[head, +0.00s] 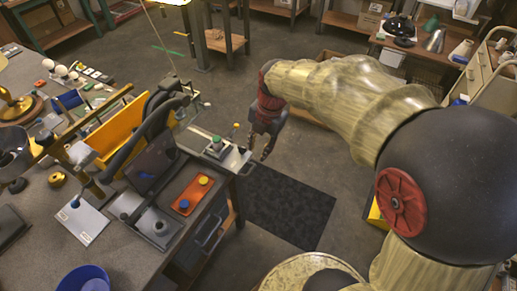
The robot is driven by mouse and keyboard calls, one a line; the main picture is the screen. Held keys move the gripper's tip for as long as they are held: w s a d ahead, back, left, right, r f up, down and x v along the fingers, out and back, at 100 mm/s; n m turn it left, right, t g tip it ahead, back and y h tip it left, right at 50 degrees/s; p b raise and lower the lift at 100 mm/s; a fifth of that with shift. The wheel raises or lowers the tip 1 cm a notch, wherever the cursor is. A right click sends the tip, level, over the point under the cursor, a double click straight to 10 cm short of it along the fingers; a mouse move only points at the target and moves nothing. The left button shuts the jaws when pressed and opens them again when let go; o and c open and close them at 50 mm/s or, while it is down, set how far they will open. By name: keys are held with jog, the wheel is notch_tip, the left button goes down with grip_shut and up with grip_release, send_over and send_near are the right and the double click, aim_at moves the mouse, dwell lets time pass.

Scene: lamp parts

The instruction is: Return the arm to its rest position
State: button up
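My arm reaches in from the right side of the head view, and my gripper (262,152) hangs pointing down. It is off the right edge of the workbench (134,262), with the dark floor mat below and beyond it. The two dark fingers look slightly apart at the tips, with nothing seen between them. The gripper is small and partly dark, so its exact opening is hard to judge.
The bench holds a yellow bin (118,132), an orange block (192,194) with knobs, a white plate (82,221) and a blue bowl (82,279). A black mat (285,207) lies on open floor. Shelving and a drawer cabinet stand at the back right.

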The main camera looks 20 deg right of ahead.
dwell(0.4)
jog(key=s+a+r+m+t, duration=0.2)
jog(key=s+r+m, duration=0.3)
jog(key=s+m, duration=0.3)
jog(key=s+a+r+m+t+h, duration=0.1)
jog(key=s+r+m, duration=0.4)
jog(key=m, duration=1.2)
jog(key=s+t, duration=0.1)
jog(key=s, duration=0.3)
jog(key=shift+s+a+r, duration=0.15)
jog(key=shift+a+r, duration=0.2)
jog(key=shift+r, duration=0.05)
dwell(0.5)
